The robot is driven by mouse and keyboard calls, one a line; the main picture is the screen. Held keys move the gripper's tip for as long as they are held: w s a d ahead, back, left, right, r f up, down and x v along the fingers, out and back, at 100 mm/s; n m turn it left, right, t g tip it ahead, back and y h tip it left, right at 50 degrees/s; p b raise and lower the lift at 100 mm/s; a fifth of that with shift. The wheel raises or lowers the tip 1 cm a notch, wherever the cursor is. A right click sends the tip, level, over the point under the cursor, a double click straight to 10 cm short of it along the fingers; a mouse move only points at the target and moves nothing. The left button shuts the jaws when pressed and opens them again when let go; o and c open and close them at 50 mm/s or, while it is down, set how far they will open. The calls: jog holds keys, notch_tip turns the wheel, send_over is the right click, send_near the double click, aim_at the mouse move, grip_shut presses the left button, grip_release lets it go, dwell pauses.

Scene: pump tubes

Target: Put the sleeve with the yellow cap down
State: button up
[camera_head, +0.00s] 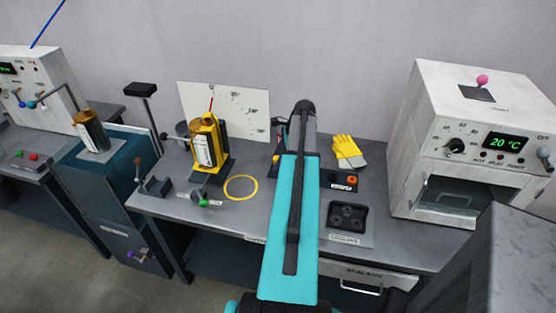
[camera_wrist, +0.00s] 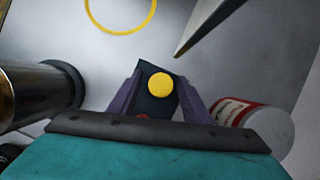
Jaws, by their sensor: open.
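My gripper (camera_wrist: 158,94) shows in the wrist view with its two purple-grey fingers spread apart. A round yellow cap (camera_wrist: 160,84) sits between the fingers, on top of a dark block-like piece that looks like the sleeve (camera_wrist: 149,106). I cannot tell whether the fingers touch it or what it rests on. A small red spot shows at its near side. In the head view my teal arm reaches over the middle of the bench and hides the gripper and the sleeve.
On the bench (camera_head: 225,217) are a yellow gauge stand (camera_head: 205,150), a yellow ring (camera_head: 241,187), yellow gloves (camera_head: 347,150), a black cooling tray (camera_head: 347,216) and a white oven (camera_head: 482,140). A red-labelled can (camera_wrist: 238,115) lies right of the fingers in the wrist view.

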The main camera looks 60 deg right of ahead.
jog(key=shift+r, duration=0.2)
jog(key=b+v, duration=0.2)
jog(key=v, duration=1)
jog(key=shift+f, duration=0.1)
dwell(0.8)
